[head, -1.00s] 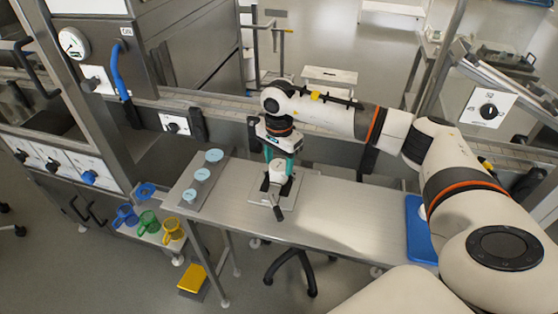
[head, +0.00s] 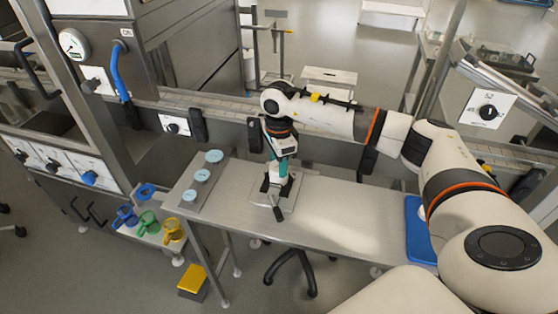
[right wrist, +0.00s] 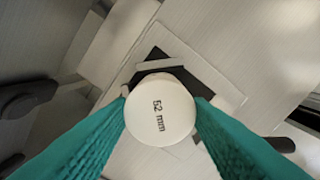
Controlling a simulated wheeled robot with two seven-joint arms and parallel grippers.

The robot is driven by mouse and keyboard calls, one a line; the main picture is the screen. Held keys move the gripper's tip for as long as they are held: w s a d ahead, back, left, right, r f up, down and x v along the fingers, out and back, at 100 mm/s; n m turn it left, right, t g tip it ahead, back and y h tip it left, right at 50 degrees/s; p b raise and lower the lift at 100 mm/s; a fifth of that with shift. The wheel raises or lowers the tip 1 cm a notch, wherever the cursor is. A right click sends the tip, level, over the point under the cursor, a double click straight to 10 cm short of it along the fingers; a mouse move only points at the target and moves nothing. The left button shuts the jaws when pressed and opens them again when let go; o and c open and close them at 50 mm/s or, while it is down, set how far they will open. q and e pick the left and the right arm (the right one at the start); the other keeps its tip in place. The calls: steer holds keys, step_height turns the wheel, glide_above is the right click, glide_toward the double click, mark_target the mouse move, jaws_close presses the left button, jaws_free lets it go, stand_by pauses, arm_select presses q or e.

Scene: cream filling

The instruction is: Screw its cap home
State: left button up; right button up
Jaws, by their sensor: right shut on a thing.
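A round white cap marked "52 mm" (right wrist: 160,108) sits between the teal fingers of my right gripper (right wrist: 161,112) in the right wrist view, and the gripper is shut on it. Below it is a dark holder (right wrist: 188,68) on a pale plate, largely covered by the cap; whatever the cap sits on is hidden. In the head view my right gripper (head: 277,170) points down over the dark holder (head: 285,186) on its pale square plate (head: 289,203). The cap's seating on its thread cannot be told. My left gripper is not in view.
The steel table (head: 330,213) is clear to the right, up to a blue mat (head: 416,230). Three pale-blue discs (head: 202,175) lie on a grey strip at the left. Blue, green and yellow jugs (head: 148,223) stand on a low shelf. A dark handle (head: 278,214) sticks out in front of the holder.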

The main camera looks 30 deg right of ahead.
steer(key=m, duration=0.5)
steer(key=shift+m, duration=0.4)
steer(key=m+p, duration=0.1)
steer(key=m, duration=0.2)
steer(key=shift+m, duration=1.4)
steer(key=c, duration=0.4)
steer(key=o, duration=1.2)
